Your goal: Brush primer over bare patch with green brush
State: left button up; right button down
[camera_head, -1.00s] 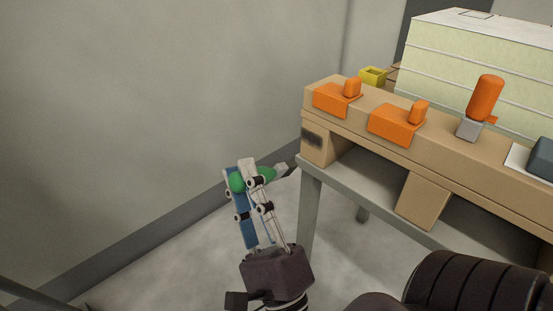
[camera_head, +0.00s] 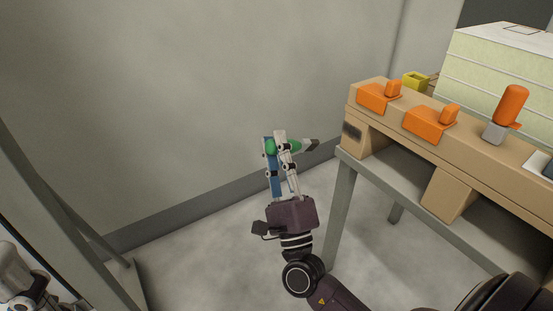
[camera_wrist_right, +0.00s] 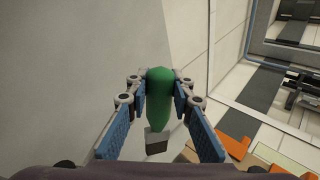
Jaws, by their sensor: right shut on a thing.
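My right gripper (camera_head: 281,146) is shut on the green handle of the brush (camera_head: 294,146), whose grey head points right. In the right wrist view, the green brush (camera_wrist_right: 159,98) sits between the blue-padded fingers, with its grey block-like end toward the bottom. A dark smudged patch (camera_head: 351,131) shows on the end face of the tan panel (camera_head: 375,143). In the head view the brush head appears left of this patch, with a gap between them. My left gripper (camera_head: 20,284) is partly in view at the lower left; its fingers cannot be made out clearly.
The panel lies on a grey trolley (camera_head: 340,205). On it are orange blocks (camera_head: 378,97) (camera_head: 428,123) and an orange-handled tool (camera_head: 510,106). A yellow box (camera_head: 415,81) and a pale green stack (camera_head: 505,75) are behind. A grey frame (camera_head: 60,215) stands at left.

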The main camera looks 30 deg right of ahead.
aim_at(306, 144)
jog(key=shift+w+d, duration=0.15)
jog(key=shift+d, duration=1.4)
jog(key=shift+w+d, duration=0.15)
jog(key=shift+d, duration=1.35)
jog(key=shift+w+d+f+b, duration=0.1)
jog(key=shift+d+b, duration=0.25)
jog(key=shift+d, duration=0.35)
jog(key=shift+s, duration=1.85)
jog(key=shift+s+d+b, duration=0.15)
jog(key=shift+s+b, duration=0.05)
jog(key=shift+s, duration=0.65)
jog(key=shift+s+d+b, duration=0.15)
jog(key=shift+s, duration=0.7)
jog(key=shift+w+a+b, duration=0.15)
jog(key=shift+w+b, duration=0.05)
jog(key=shift+w, duration=1.6)
jog(key=shift+w+a+b, duration=0.15)
jog(key=shift+w, duration=1.6)
jog(key=shift+s+a+p, duration=0.15)
jog(key=shift+a, duration=1.4)
jog(key=shift+s+a+p, duration=0.1)
jog(key=shift+a+p, duration=0.05)
jog(key=shift+a, duration=1.35)
